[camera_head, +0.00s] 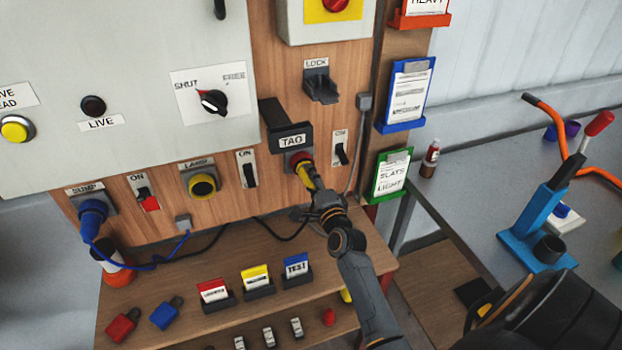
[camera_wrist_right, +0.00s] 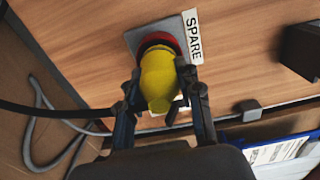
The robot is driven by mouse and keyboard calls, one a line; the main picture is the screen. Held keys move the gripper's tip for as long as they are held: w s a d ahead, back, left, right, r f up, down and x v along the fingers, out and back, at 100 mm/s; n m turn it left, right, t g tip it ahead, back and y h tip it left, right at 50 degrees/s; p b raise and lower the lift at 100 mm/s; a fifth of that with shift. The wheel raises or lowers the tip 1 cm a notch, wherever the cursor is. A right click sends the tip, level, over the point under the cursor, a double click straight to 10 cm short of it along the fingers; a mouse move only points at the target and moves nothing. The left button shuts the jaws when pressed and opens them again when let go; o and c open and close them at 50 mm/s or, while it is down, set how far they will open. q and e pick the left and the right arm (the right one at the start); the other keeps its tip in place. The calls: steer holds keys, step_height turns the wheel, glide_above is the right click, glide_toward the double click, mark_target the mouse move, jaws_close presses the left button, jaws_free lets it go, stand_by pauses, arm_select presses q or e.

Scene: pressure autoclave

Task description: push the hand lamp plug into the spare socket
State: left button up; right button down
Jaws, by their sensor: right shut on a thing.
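The yellow hand lamp plug (camera_head: 306,176) is in my right gripper (camera_head: 316,194), in front of the spare socket. The spare socket (camera_head: 299,157) has a red ring and sits on the wooden panel under a dark block with a TAG label. In the right wrist view the plug (camera_wrist_right: 158,78) lies between the two fingers of my right gripper (camera_wrist_right: 160,100). Its front end meets the red ring of the socket (camera_wrist_right: 160,40), beside the SPARE label (camera_wrist_right: 193,36). The plug hides the socket opening, so I cannot tell how deep it sits. My left gripper is not in view.
Left of it are the yellow lamp socket (camera_head: 202,186) and a blue plug (camera_head: 93,214) in another socket. A switch (camera_head: 341,153) is close on the right. Below, a wooden shelf (camera_head: 215,255) holds tags and padlocks. A grey bench (camera_head: 470,190) stands at right.

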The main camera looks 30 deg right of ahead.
steer(key=shift+w+d, duration=0.15)
steer(key=shift+w, duration=0.35)
stand_by(0.5)
steer(key=c, duration=0.8)
jaws_free()
steer(key=shift+s+f, duration=0.1)
steer(key=shift+s, duration=0.05)
steer(key=v, duration=1.1)
steer(key=shift+s, duration=0.3)
